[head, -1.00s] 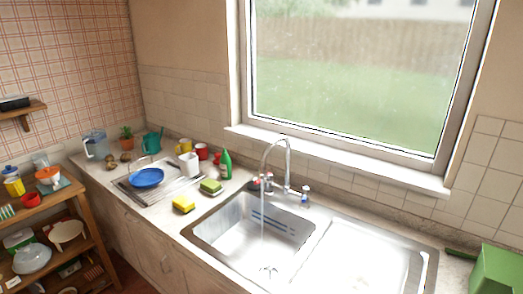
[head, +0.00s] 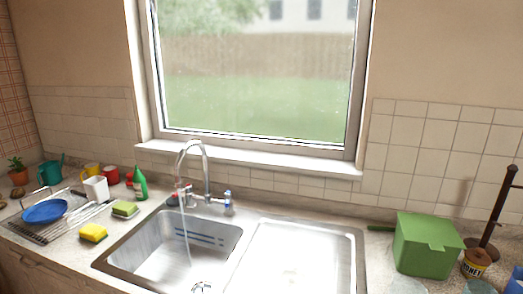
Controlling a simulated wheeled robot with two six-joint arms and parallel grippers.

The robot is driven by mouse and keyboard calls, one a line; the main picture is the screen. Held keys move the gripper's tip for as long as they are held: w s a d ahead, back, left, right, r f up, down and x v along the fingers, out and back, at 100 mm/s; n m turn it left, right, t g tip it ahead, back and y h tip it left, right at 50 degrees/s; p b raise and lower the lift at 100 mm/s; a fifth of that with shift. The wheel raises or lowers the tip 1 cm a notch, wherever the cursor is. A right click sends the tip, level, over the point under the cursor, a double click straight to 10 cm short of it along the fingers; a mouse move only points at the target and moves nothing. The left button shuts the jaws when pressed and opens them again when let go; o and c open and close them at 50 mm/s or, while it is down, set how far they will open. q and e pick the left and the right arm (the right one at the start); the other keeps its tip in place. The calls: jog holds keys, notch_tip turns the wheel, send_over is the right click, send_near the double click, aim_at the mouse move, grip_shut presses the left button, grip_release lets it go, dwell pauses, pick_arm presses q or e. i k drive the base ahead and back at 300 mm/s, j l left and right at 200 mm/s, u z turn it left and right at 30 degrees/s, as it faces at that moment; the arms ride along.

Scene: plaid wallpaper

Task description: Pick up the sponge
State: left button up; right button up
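A yellow sponge (head: 93,233) lies on the counter left of the sink, near the dish rack. A second sponge, green on top with a paler side (head: 125,209), lies a little behind it and to the right, closer to the tap. Both sponges rest on the counter and are apart from each other. Neither of my grippers shows in the head view.
The sink (head: 165,248) has a tap (head: 207,175) with water running. A dish rack (head: 45,232) with a blue plate (head: 45,211), a white mug (head: 96,188) and a green bottle (head: 140,184) stand left. A green box (head: 428,246) stands right of the drainboard.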

aim_at(93, 233)
jog(key=u, duration=1.25)
